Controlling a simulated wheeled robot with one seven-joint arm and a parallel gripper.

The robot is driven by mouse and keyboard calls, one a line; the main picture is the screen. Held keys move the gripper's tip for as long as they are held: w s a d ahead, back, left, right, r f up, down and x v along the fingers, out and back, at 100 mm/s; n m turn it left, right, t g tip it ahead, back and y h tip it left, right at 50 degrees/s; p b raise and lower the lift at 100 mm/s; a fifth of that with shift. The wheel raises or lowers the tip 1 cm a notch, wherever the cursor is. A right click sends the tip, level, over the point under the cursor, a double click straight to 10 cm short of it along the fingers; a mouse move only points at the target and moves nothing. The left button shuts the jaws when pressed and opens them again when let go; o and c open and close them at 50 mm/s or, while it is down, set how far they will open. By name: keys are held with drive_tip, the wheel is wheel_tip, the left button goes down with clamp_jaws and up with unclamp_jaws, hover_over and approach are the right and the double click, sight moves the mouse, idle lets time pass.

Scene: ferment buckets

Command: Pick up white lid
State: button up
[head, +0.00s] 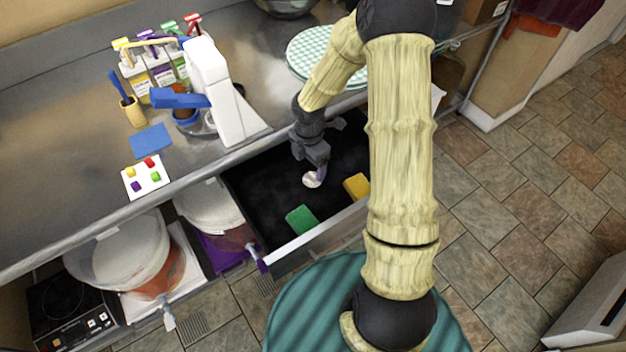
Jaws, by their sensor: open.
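A small white round piece, which looks like the white lid (310,181), lies in the open dark drawer (255,190) under the counter. A bit of purple shows at its right edge. My gripper (311,168) reaches down into the drawer directly above the white piece. Its jaws are open. The fingers are small and dark against the dark drawer, and I cannot tell whether they touch the white piece.
A green block (301,219) and a yellow block (356,186) lie in the drawer near its front wall. Two white buckets (118,250) (209,207) stand left of the drawer. A white mixer-like machine (212,85) stands on the steel counter (75,130) above.

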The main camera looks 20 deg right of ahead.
sight(312, 174)
drive_tip(key=shift+f, duration=0.3)
drive_tip(key=shift+f, duration=0.1)
drive_tip(key=f, duration=0.5)
drive_tip(key=shift+d+b, duration=0.3)
drive_tip(key=shift+d, duration=0.05)
drive_tip(key=c, duration=1.1)
